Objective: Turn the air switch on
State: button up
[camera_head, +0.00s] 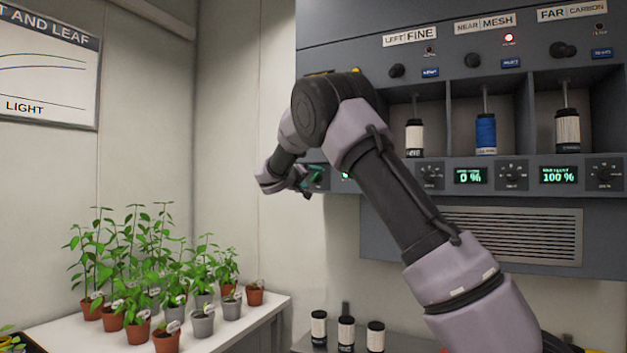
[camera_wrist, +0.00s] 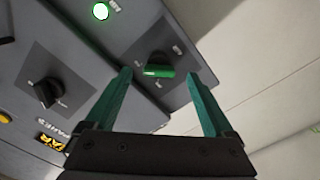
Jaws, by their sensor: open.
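In the wrist view, a dark rotary switch with a green face (camera_wrist: 158,70) sits on a dark square plate at the panel's edge. Its small labels are too blurred to read, so I cannot tell for sure that it is the air switch. My gripper (camera_wrist: 160,76) is open, with one green finger on each side of this switch in the picture. I cannot tell whether the fingers touch it. In the head view my gripper (camera_head: 308,181) is at the left end of the cabinet's lower control strip, and the switch is not clearly visible there.
A second black knob (camera_wrist: 47,93) and a lit green lamp (camera_wrist: 101,11) are near the switch. The head view shows filter cartridges (camera_head: 485,133) in bays, a vent grille (camera_head: 515,235), potted plants (camera_head: 137,328) on a bench (camera_head: 240,330), and spare cartridges (camera_head: 346,333) below.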

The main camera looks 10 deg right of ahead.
jog(key=v, duration=0.7)
jog(key=shift+s, duration=0.2)
jog(key=shift+a, duration=0.15)
jog(key=s+d+f+m+g+y, duration=0.2)
jog(key=s+d+f+g, duration=0.15)
jog(key=s+d, duration=0.55)
jog(key=s+d+f+m+g+y, duration=0.25)
jog(key=s+d+g, duration=0.25)
jog(key=s+d, duration=0.5)
jog(key=s+a+f+y, duration=0.1)
jog(key=s+a+y, duration=0.1)
jog(key=s, duration=0.6)
jog(key=s+a+f+m+y, duration=0.1)
jog(key=s+a+f+y, duration=0.1)
jog(key=s, duration=0.6)
jog(key=s+a+f+t+y, duration=0.1)
jog(key=s+a+f+y, duration=0.1)
jog(key=s, duration=0.7)
jog(key=shift+a+y, duration=0.65)
jog(key=shift+y, duration=0.4)
jog(key=shift+s, duration=0.1)
